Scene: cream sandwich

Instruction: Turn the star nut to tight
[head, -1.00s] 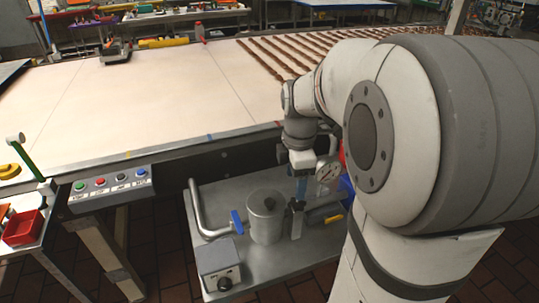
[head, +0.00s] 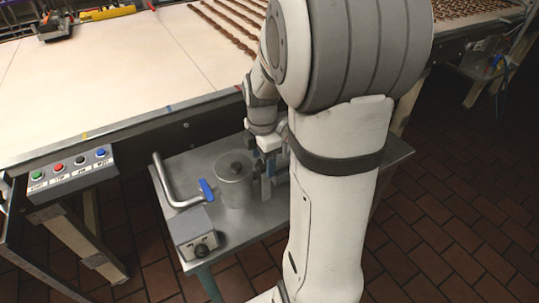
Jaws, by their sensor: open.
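A metal pot with a lid (head: 234,190) stands on a grey metal cart. A small dark knob (head: 237,168) sits on top of the lid. I cannot tell whether this knob is the star nut, and no star shape is clear. My gripper (head: 266,166) points down just right of the pot, above the cart and near a small upright fitting. It is open. My own arm hides part of the gripper and whatever lies behind it. I cannot tell whether the fingers touch anything.
The grey cart (head: 245,232) also bears a bent pipe (head: 170,185), a blue-handled valve (head: 207,190) and a box with a black dial (head: 198,243). A button panel (head: 72,175) is at left. A long pale conveyor (head: 110,85) runs behind. Brown tiled floor is free at right.

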